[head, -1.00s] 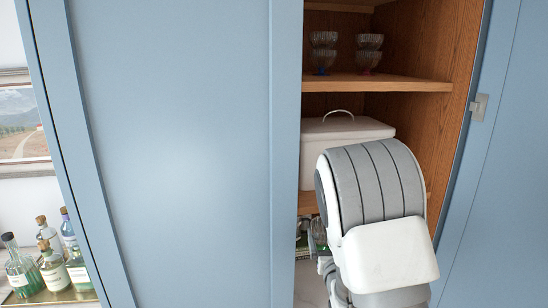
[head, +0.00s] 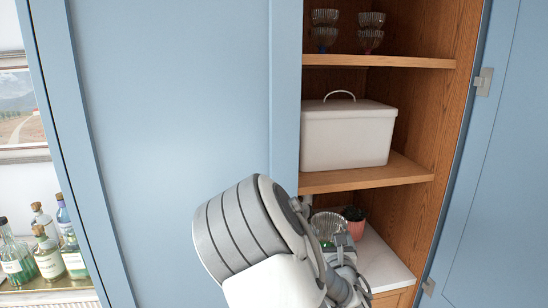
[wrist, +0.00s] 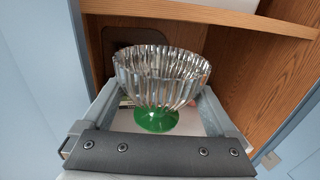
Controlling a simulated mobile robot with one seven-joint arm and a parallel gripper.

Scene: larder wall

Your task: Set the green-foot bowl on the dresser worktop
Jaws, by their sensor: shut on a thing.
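The green-foot bowl (wrist: 160,80) is ribbed clear glass on a green foot. It stands upright between the fingers of my gripper (wrist: 159,92) in the wrist view, and the gripper is shut on it. In the head view the bowl (head: 327,222) shows in the lower bay of the cupboard, partly hidden by my gripper (head: 335,242). The dresser worktop (head: 388,266) is a pale slab under the lower shelf. I cannot tell whether the foot touches it.
A pink pot (head: 355,228) with dark contents stands close right of the bowl. A white lidded bin (head: 346,137) sits on the shelf above. Stacked glass bowls (head: 324,30) stand on the upper shelf. The worktop's front right is clear. A blue door (head: 500,180) flanks the right.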

